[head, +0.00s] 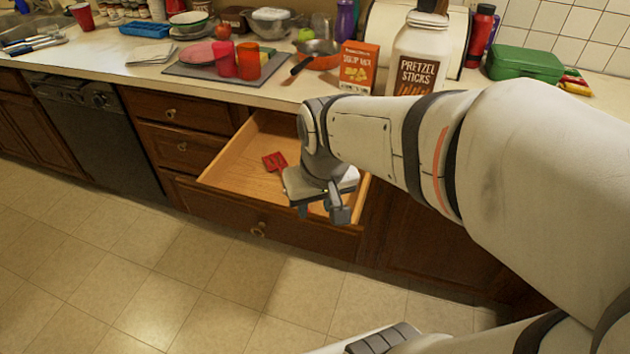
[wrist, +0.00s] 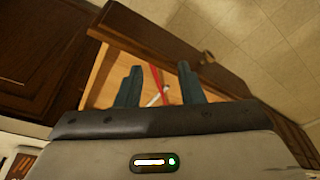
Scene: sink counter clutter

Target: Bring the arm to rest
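My gripper (head: 324,212) hangs over the right part of an open wooden drawer (head: 232,172), near its front panel, with my arm reaching in from the right. In the wrist view the two fingers of my gripper (wrist: 158,85) stand apart with a gap between them, and nothing is held. A red item with a slotted head (head: 274,161) lies on the drawer floor to the left of my gripper. In the wrist view a thin red strip (wrist: 156,82) and a whitish piece (wrist: 165,92) show beyond the fingers, inside the drawer. My wrist hides part of the drawer.
The counter above holds a soup mix box (head: 358,68), a pretzel sticks jar (head: 418,60), red cups (head: 248,62), a pan (head: 318,54) and a green case (head: 524,63). The drawer's front panel (head: 250,222) juts out over the tiled floor. The floor (head: 150,270) is clear.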

